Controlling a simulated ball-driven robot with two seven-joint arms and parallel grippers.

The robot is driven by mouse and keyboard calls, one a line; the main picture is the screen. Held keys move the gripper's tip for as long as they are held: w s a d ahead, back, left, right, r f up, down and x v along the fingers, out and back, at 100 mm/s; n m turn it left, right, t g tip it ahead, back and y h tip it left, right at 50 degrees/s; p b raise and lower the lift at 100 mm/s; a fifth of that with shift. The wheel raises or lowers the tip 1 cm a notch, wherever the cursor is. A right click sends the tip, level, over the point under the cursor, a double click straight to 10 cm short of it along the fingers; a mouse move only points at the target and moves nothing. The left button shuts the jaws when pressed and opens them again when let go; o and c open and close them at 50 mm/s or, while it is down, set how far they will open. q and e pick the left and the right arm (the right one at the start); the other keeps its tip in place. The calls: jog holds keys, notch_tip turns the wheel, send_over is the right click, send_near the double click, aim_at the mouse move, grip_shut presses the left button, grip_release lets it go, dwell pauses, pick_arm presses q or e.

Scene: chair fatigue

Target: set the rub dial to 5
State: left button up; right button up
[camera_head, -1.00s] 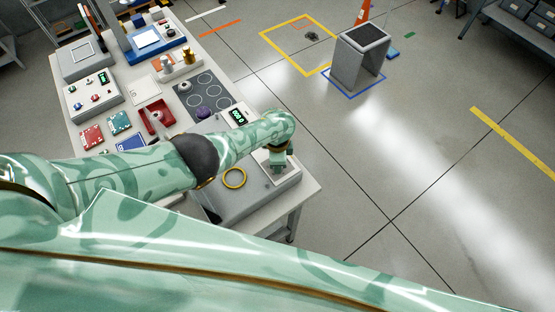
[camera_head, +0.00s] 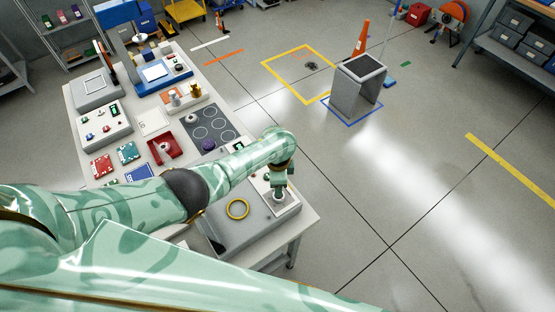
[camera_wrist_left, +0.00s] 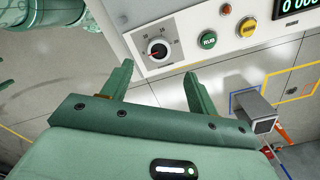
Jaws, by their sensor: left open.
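No finger visibly touches the knob. In the head view the left gripper (camera_head: 279,194) points down over the panel at the table's near right end. The dial is hidden there.
Beside the dial sit a green RUN button (camera_wrist_left: 207,40), a yellow button (camera_wrist_left: 246,27) and a lit display (camera_wrist_left: 298,4). Several devices crowd the table's far part.

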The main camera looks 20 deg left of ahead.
pick_arm(q)
notch_tip(320, 180, up, 8)
jog(key=p, duration=0.2)
jog(key=shift+f, duration=0.2)
pick_arm(e)
notch_tip(320, 180, up, 4)
jog(key=shift+f, duration=0.15)
pick_arm(q)
jog(key=shift+f, duration=0.1)
